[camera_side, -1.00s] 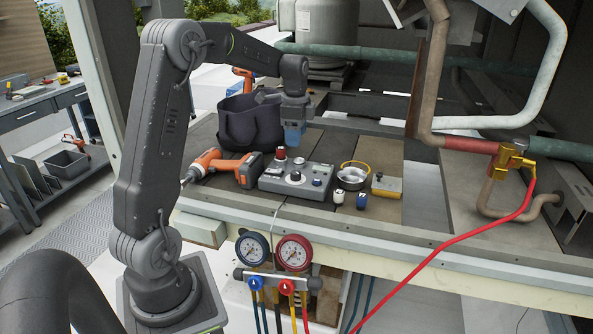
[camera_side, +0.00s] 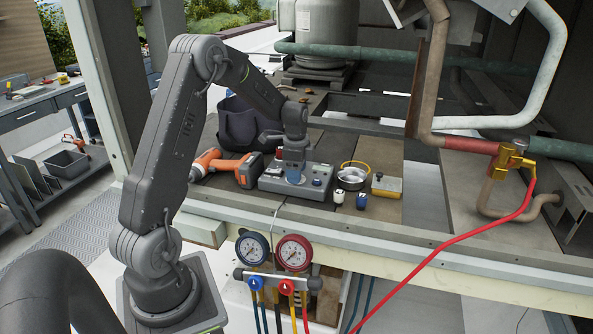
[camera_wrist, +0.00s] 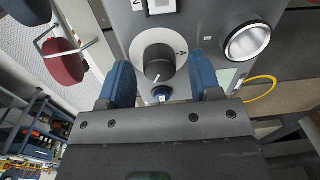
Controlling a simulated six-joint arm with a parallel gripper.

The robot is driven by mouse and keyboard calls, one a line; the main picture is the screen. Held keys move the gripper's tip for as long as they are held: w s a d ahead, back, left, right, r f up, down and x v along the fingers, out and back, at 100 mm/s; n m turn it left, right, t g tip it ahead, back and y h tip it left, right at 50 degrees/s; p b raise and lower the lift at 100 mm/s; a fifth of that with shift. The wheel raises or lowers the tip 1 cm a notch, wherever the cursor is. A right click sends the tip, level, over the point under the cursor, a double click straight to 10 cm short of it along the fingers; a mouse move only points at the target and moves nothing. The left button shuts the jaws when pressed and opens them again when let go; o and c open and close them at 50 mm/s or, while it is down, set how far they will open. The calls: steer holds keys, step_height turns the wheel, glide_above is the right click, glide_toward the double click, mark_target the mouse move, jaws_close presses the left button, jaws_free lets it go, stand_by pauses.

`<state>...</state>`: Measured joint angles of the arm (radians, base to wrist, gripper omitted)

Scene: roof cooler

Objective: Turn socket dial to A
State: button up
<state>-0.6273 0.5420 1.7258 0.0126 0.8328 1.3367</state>
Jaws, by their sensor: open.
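The grey control box (camera_side: 312,192) sits on the deck in the side view. In the wrist view its socket dial (camera_wrist: 159,66) is a dark knob with a white pointer mark on a pale round plate. In the side view my gripper (camera_side: 295,172) is low over the box and hides the dial.
An orange drill (camera_side: 228,168) lies left of the box, by a dark bucket (camera_side: 240,125). A round silver dish (camera_side: 351,177), a white cap (camera_side: 339,197), a blue cap (camera_side: 362,201) and a yellow-edged block (camera_side: 386,185) are to its right. A silver knob (camera_wrist: 247,41) is near the dial.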

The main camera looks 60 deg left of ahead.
steer(key=c, duration=0.9)
steer(key=shift+c, duration=0.2)
steer(key=shift+n, duration=0.4)
steer(key=n, duration=0.3)
steer(key=shift+n, duration=0.4)
steer(key=n, duration=0.4)
steer(key=shift+a+n, duration=0.1)
steer(key=shift+n, duration=0.2)
steer(key=n, duration=0.7)
steer(key=shift+a+r, duration=0.1)
steer(key=n, duration=0.3)
steer(key=shift+n+g, duration=0.3)
steer(key=shift+n, duration=1.9)
